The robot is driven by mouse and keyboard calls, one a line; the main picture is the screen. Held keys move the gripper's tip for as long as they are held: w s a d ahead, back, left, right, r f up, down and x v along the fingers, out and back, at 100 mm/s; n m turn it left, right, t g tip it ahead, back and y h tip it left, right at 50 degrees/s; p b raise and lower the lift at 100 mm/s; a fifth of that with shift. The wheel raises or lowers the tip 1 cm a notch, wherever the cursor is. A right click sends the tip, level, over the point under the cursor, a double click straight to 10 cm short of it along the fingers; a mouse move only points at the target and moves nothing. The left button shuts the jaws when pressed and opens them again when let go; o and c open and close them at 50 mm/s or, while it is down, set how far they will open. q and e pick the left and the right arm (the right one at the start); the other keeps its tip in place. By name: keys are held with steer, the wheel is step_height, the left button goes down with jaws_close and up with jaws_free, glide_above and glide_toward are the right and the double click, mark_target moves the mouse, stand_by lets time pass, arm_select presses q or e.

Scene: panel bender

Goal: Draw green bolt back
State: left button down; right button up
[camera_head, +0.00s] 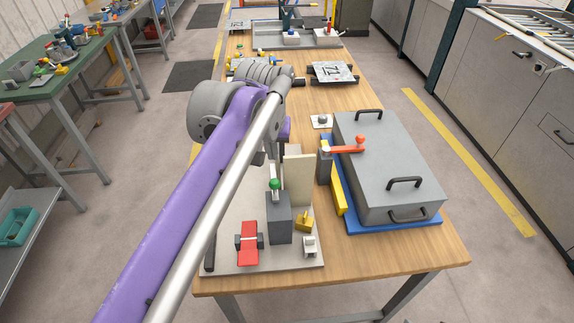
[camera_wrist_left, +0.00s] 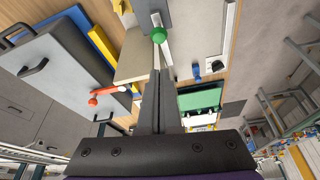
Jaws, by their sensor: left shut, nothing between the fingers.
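The green bolt knob (camera_head: 275,184) sits at the top of a dark grey block (camera_head: 279,218) on a light base plate (camera_head: 222,250). In the left wrist view the green knob (camera_wrist_left: 159,35) is just beyond my fingertips, beside a beige upright panel (camera_wrist_left: 136,55). My left gripper (camera_head: 280,158) points down above the block, partly hidden by my arm. In the left wrist view its fingers (camera_wrist_left: 156,75) are together with nothing between them. I cannot tell whether the fingertips touch the knob. My right gripper is out of view.
A red clamp (camera_head: 249,243), a yellow piece (camera_head: 304,221) and a small white piece (camera_head: 310,246) share the base plate. A grey box (camera_head: 385,165) with handles and a red lever (camera_head: 348,148) stands close on the right. Bare wooden tabletop (camera_head: 318,100) lies beyond.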

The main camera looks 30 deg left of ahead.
arm_select(q)
steer(key=x, duration=1)
steer(key=shift+s, duration=0.15)
steer(key=s+d, duration=0.1)
steer(key=s, duration=0.2)
steer(key=s+d, duration=0.1)
steer(key=shift+s+d, duration=0.25)
steer(key=shift+d, duration=0.1)
steer(key=shift+w, duration=0.1)
